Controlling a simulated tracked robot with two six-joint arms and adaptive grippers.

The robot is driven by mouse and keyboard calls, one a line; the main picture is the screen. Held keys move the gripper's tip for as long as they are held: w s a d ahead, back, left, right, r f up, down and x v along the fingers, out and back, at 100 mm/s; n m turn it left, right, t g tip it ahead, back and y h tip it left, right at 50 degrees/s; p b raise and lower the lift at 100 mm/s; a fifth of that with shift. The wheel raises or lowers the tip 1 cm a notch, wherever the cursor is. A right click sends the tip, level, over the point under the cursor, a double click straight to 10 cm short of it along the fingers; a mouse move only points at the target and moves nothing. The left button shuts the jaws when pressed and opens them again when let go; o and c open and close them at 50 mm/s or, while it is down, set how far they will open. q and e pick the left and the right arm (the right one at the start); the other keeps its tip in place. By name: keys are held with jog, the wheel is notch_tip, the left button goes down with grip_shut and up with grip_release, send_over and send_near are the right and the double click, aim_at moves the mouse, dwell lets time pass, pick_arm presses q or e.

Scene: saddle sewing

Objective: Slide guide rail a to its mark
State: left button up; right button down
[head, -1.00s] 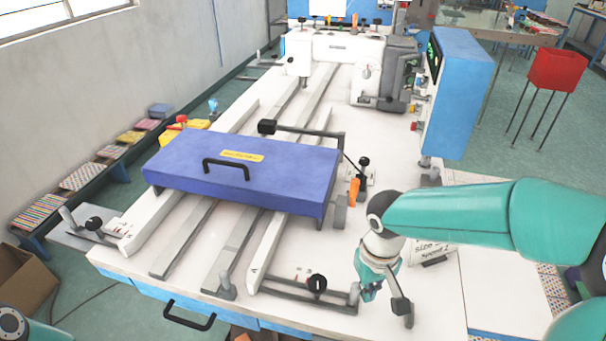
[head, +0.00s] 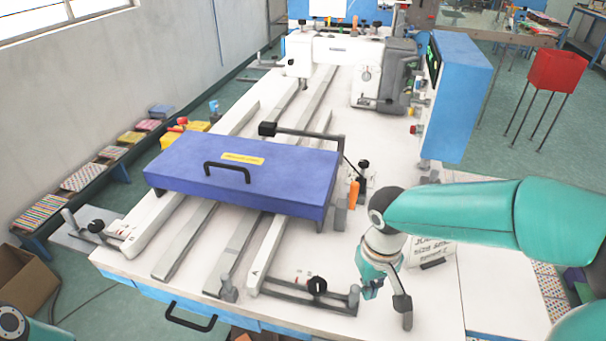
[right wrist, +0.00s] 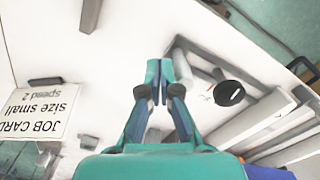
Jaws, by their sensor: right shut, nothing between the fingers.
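Guide rail a (head: 262,262) is the white rail with an "A" on its near end. It runs back under the blue cover (head: 245,180). A grey bar (head: 335,304) with a black knob (head: 317,286) lies at its near end, beside small red marks (head: 302,276). An upright grey post (head: 353,297) stands at the bar's right end. My right gripper (head: 371,292) is shut and empty, just right of the post. In the right wrist view, my right fingertips (right wrist: 158,92) are together, beside the post (right wrist: 184,62); the knob (right wrist: 229,93) is farther right. My left gripper is out of view.
A job card (head: 432,252) stands right of my right gripper. A black-handled lever (head: 363,180) and an orange-handled tool (head: 354,192) are beside the cover. The white table near the right front is mostly clear. A blue control box (head: 455,95) stands farther back.

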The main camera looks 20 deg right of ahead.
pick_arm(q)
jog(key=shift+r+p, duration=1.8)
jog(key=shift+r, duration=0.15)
pick_arm(e)
jog(key=shift+r, duration=2.55)
